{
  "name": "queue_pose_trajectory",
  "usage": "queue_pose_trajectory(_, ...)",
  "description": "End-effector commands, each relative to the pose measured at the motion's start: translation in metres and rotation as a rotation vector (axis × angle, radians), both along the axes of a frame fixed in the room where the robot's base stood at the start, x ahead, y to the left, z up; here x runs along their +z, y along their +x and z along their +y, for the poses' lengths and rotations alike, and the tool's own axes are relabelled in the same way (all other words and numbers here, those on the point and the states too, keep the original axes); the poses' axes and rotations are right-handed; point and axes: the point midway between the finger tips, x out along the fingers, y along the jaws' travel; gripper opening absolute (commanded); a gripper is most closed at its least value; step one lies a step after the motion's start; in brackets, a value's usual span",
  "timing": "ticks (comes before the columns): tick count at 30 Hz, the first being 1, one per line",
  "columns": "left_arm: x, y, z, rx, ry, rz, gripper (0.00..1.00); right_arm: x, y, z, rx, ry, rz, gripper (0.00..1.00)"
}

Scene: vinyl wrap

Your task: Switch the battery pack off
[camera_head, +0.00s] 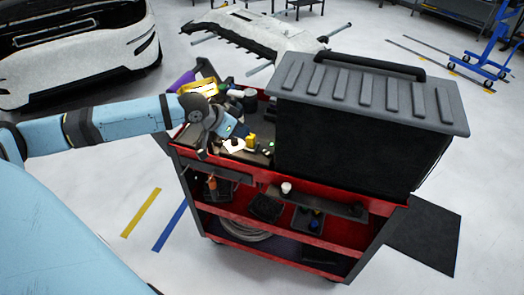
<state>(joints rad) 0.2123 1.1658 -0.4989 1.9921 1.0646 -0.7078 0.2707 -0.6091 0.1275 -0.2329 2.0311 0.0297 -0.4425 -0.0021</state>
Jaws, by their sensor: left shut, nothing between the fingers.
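My left arm comes in from the left, and its gripper (204,150) points down over the left end of the top of the red tool cart (230,172). The gripper is shut and holds nothing; its fingertips are small and partly lost among the dark items. I cannot clearly make out a battery pack. Beside the gripper, to its right, are a white item (234,146), a small yellow item (251,140) and a dark flat item with a small green spot (268,149). No switch can be made out. My right gripper is not in view.
A large black case (345,140) with a ribbed grey lid fills the cart's right side, close to the small items. Bottles and a yellow item (204,88) stand behind my wrist. Lower shelves hold trays and coiled hose (245,233).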

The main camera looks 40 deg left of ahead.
Motion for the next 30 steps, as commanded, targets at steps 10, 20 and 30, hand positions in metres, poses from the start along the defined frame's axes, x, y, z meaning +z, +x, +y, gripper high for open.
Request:
queue_pose_trajectory(10,-0.054,0.047,-0.029,0.001,-0.004,0.000,0.00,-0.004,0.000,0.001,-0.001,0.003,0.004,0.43)
queue_pose_trajectory(20,-0.094,0.049,-0.036,0.001,0.001,0.002,0.00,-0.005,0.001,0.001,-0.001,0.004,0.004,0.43)
queue_pose_trajectory(30,-0.098,0.048,-0.037,0.001,0.001,0.000,0.00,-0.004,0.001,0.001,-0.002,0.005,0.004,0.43)
